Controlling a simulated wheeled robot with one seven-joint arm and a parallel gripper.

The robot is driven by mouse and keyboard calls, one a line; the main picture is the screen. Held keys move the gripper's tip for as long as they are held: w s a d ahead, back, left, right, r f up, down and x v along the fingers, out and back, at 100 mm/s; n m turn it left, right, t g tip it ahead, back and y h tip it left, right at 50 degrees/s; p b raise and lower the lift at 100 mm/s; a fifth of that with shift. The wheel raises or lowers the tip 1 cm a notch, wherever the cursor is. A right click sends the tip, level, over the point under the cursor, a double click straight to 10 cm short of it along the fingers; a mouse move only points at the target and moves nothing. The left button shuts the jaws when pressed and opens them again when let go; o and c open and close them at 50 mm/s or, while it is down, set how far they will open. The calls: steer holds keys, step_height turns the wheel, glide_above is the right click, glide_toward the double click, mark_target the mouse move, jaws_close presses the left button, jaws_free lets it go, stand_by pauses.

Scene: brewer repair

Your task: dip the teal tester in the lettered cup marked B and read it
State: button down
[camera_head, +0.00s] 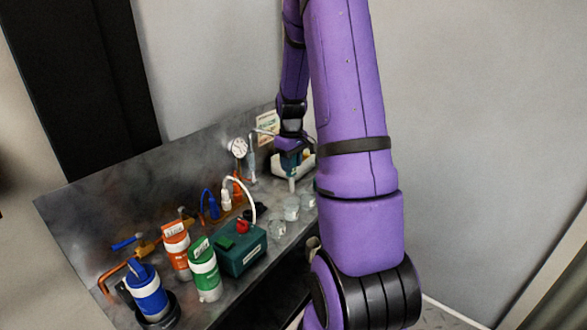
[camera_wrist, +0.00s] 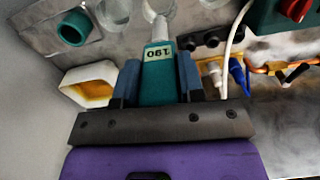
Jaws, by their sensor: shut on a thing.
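My gripper (camera_wrist: 158,72) is shut on the teal tester (camera_wrist: 158,88), which sits between its two blue-grey fingers. The tester's pale display shows digits that look like 190 as seen in the wrist view, though they may be upside down. Its pale tip points to the top of that view, at or over a clear cup (camera_wrist: 158,8); I cannot tell whether it is inside. Another clear cup (camera_wrist: 115,12) stands beside it. In the head view, clear cups (camera_head: 291,212) stand on the bench below my gripper (camera_head: 290,158). No cup letters are legible.
A cream container with amber contents (camera_wrist: 88,88) and a teal ring-shaped holder (camera_wrist: 76,28) lie close by. A green box with a red knob (camera_head: 240,248), orange (camera_head: 176,250), green (camera_head: 204,272) and blue (camera_head: 148,295) canisters crowd the bench's left. A gauge (camera_head: 237,147) is behind.

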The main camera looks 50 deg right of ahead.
steer(key=shift+w+g, duration=0.1)
steer(key=shift+g, duration=0.9)
steer(key=g, duration=0.4)
steer(key=shift+s+t, duration=0.2)
steer(key=shift+t, duration=0.7)
steer(key=t, duration=0.3)
steer(key=shift+t, duration=0.4)
steer(key=shift+w, duration=0.1)
